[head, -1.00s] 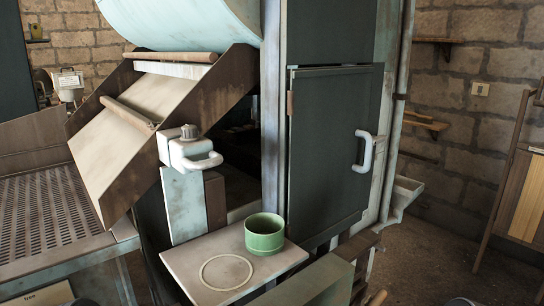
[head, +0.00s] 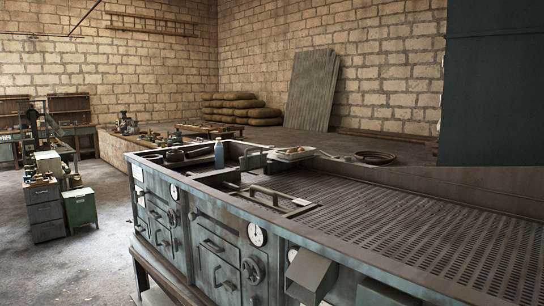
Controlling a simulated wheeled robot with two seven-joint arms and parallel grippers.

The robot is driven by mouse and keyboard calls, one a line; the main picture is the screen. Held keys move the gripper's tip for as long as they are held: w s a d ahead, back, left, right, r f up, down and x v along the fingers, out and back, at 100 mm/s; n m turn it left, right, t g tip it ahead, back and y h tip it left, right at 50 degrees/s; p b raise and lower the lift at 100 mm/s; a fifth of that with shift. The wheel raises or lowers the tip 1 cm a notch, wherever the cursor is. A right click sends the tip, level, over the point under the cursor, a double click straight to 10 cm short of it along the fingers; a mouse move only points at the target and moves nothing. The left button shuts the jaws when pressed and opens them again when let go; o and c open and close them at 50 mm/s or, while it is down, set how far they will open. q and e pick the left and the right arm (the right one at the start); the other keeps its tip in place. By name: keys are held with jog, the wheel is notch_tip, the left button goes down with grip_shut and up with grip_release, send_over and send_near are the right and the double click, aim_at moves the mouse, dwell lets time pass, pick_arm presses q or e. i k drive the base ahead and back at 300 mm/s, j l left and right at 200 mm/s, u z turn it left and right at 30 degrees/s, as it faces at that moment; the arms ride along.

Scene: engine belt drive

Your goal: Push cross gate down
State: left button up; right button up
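A long grey machine bench (head: 330,238) with a perforated top (head: 400,210) runs from the middle to the right. A flat metal frame with a raised bar handle (head: 270,192) lies across the bench top near its front edge. It may be the cross gate; I cannot tell for sure. An upright plate (head: 252,160) stands just behind it, beside a tray of small items (head: 291,154). Neither of my grippers shows in the head view.
A blue bottle (head: 219,153) stands at the bench's far end. A green cabinet (head: 80,208) and grey drawers (head: 43,210) stand at left. A dark panel (head: 492,85) fills the upper right. The floor (head: 70,265) left of the bench is clear.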

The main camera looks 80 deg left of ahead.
aim_at(246, 162)
jog(key=l+u, duration=0.1)
jog(key=u, duration=0.35)
jog(key=k+u, duration=0.1)
jog(key=u, duration=0.3)
jog(key=l+u, duration=0.15)
jog(key=u, duration=0.3)
jog(key=k+u, duration=0.15)
jog(key=u, duration=0.3)
jog(key=i+u, duration=0.1)
jog(key=u, duration=0.6)
jog(key=i+l+u, duration=0.1)
jog(key=i+u, duration=0.15)
jog(key=u, duration=0.2)
